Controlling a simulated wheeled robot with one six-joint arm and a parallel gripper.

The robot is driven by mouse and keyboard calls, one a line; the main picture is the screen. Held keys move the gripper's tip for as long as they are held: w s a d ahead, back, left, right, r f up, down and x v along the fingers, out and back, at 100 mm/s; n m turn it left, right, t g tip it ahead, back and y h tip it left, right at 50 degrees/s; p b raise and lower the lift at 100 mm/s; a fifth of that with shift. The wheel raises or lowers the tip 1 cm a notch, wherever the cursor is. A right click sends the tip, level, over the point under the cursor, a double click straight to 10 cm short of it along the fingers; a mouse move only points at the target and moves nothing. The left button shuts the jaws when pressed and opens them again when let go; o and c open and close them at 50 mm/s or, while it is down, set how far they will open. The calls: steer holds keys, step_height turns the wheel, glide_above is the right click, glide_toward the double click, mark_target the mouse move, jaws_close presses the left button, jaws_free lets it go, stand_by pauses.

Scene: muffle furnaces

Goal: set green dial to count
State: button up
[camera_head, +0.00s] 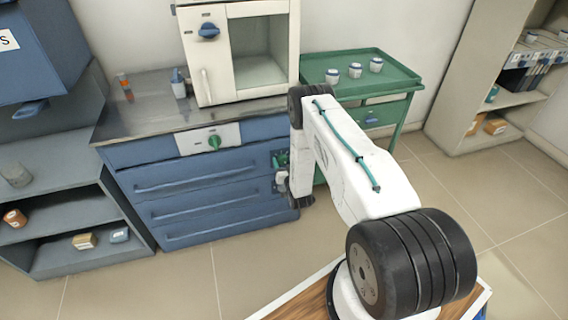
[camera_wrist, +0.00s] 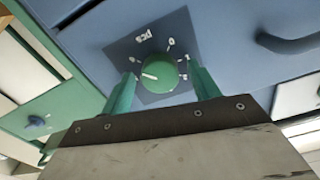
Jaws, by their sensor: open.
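The green dial (camera_wrist: 159,72) is round with a white pointer line that points to the lower left in the wrist view. It sits on a dark plate (camera_wrist: 122,50) with white marks and lettering, too small to read surely, on the blue cabinet front. My gripper (camera_wrist: 162,76) is open, its green fingers on either side of the dial; whether they touch it I cannot tell. Another green dial (camera_head: 214,142) is on a white panel higher on the cabinet.
The blue drawer cabinet (camera_head: 190,185) carries a white furnace (camera_head: 215,70) with a blue knob. A green cart (camera_head: 395,85) with several small jars stands close to its right. Drawer handles jut out; one (camera_wrist: 290,44) is near my gripper. The floor in front is clear.

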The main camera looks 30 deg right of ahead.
steer(key=shift+c, duration=0.3)
steer(key=c, duration=0.9)
steer(key=shift+n, duration=0.4)
steer(key=n, duration=0.3)
steer(key=shift+n, duration=0.3)
steer(key=n, duration=0.4)
steer(key=shift+n, duration=0.3)
steer(key=o, duration=1)
steer(key=shift+c, duration=0.2)
